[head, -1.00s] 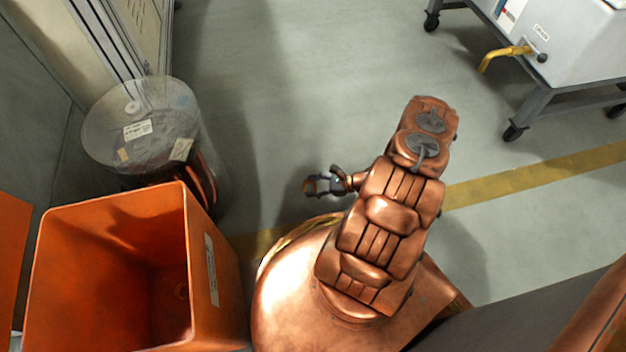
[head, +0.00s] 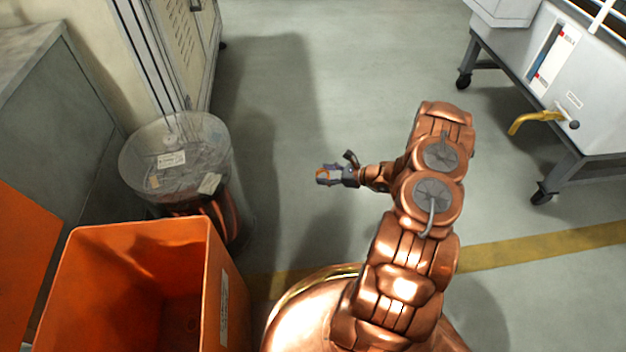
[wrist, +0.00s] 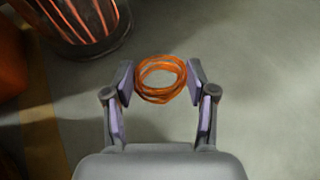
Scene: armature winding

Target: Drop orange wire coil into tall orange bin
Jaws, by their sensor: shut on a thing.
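The orange wire coil (wrist: 160,79) is a small bundle of looped wire held between the two fingertips of my gripper (wrist: 160,82) in the wrist view. In the head view my gripper (head: 328,175) is small, above the open floor, with a bit of orange at its tips. The tall orange bin (head: 233,290) stands at the lower left of the head view, open at the top, with an empty-looking, shadowed inside. My gripper is to the right of the bin and farther off, apart from it.
A clear round drum (head: 125,160) stands just behind the orange bin. A metal locker (head: 185,50) is at the back left. A grey wheeled machine with a yellow tap (head: 535,120) is at the right. The floor between is free.

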